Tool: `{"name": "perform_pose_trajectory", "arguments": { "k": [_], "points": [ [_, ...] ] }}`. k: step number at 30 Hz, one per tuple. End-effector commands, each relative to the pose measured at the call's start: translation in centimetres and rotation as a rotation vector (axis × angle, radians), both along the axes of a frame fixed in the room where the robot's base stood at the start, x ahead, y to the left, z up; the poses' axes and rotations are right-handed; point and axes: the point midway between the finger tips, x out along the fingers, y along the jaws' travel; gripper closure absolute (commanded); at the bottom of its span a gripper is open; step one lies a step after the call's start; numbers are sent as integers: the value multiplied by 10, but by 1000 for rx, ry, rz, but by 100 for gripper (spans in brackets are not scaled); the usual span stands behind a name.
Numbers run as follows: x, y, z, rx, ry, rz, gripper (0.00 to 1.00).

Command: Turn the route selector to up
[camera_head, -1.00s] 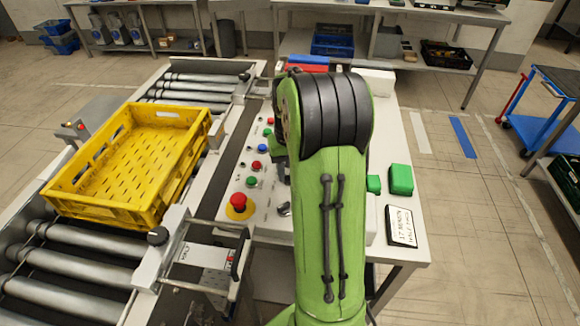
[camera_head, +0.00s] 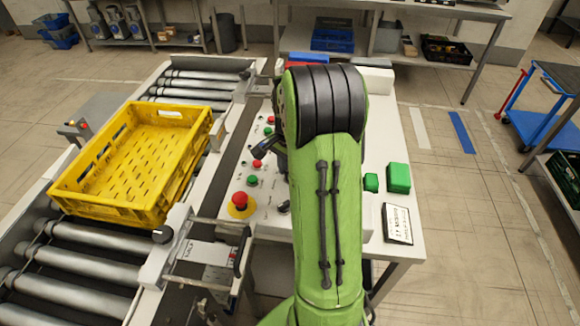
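The control panel (camera_head: 258,216) lies right of the conveyor, with several red and green buttons. A small dark knob (camera_head: 283,206), which may be the route selector, sits on the panel right of the large red button and against the edge of my green arm. Its setting is too small to read. My gripper (camera_head: 260,151) shows only as a dark part jutting out left of my arm, over the panel near the middle buttons. The rest of it is hidden behind the arm, so I cannot see its fingers' opening or any contact.
A yellow crate (camera_head: 135,165) rests on the conveyor rollers (camera_head: 75,268) at left. A large red button (camera_head: 240,200) on a yellow base stands at the panel's near end. Green blocks (camera_head: 398,178) and a framed sign (camera_head: 397,223) lie right of my arm.

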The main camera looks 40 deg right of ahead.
Motion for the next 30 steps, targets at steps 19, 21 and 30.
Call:
{"name": "perform_pose_trajectory", "arguments": {
  "k": [19,21,30],
  "points": [
    [1,-1,1,-2,-2,-232,94],
    [1,-1,1,-2,-3,-234,94],
    [1,-1,1,-2,-3,-233,62]
  ]
}}
